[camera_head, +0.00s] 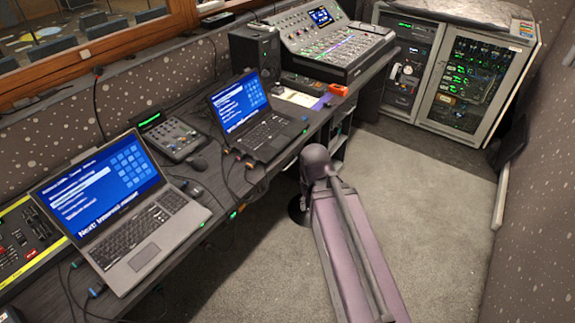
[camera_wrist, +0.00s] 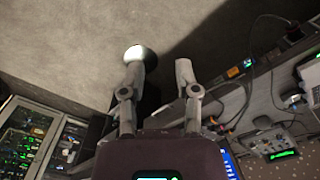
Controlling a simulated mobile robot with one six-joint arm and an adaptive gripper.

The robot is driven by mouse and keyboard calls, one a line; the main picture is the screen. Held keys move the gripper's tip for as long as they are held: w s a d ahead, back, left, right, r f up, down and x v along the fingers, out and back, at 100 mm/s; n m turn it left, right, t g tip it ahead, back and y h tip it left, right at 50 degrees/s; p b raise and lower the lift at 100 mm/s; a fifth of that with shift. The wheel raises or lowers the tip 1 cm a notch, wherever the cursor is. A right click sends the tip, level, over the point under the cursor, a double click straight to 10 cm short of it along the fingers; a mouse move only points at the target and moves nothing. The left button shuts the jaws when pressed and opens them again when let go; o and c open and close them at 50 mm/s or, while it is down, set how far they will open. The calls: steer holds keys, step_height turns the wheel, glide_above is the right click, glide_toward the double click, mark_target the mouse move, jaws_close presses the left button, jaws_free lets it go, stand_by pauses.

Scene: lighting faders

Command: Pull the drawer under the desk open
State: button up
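The desk (camera_head: 215,190) runs diagonally across the head view, from lower left to upper right. A unit with shelves or drawer fronts (camera_head: 340,132) shows below its far part, partly hidden by my arm. I cannot tell which part of it is the drawer, or whether the drawer is shut. My gripper (camera_wrist: 158,66) shows in the wrist view with its two fingers apart and nothing between them. Carpet lies beyond the fingers, and the desk edge (camera_wrist: 232,122) is to their right. In the head view my arm hides most of the gripper. I see no contact with the desk.
Two laptops (camera_head: 120,215), a mixing console (camera_head: 335,45) and loose cables (camera_head: 235,170) crowd the desk. A rack cabinet (camera_head: 465,85) stands at the back. The carpet (camera_head: 430,190) right of my arm is clear. A bright round thing (camera_wrist: 134,52) shows behind the left finger.

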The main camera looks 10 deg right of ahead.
steer(key=w+a+f+m+t+y+b, duration=0.2)
steer(key=w+f+t+y+b, duration=0.1)
steer(key=w+f+b, duration=0.7)
steer(key=m+t+y+b, duration=0.3)
steer(key=m+t+b, duration=0.8)
steer(key=b, duration=1.8)
glide_toward(291, 163)
steer(key=s+d, duration=0.1)
steer(key=s, duration=0.3)
steer(key=shift+w+f, duration=0.1)
steer(key=shift+w, duration=0.1)
steer(key=b+x, duration=0.2)
steer(key=x, duration=1.1)
steer(key=shift+w, duration=0.4)
jaws_close()
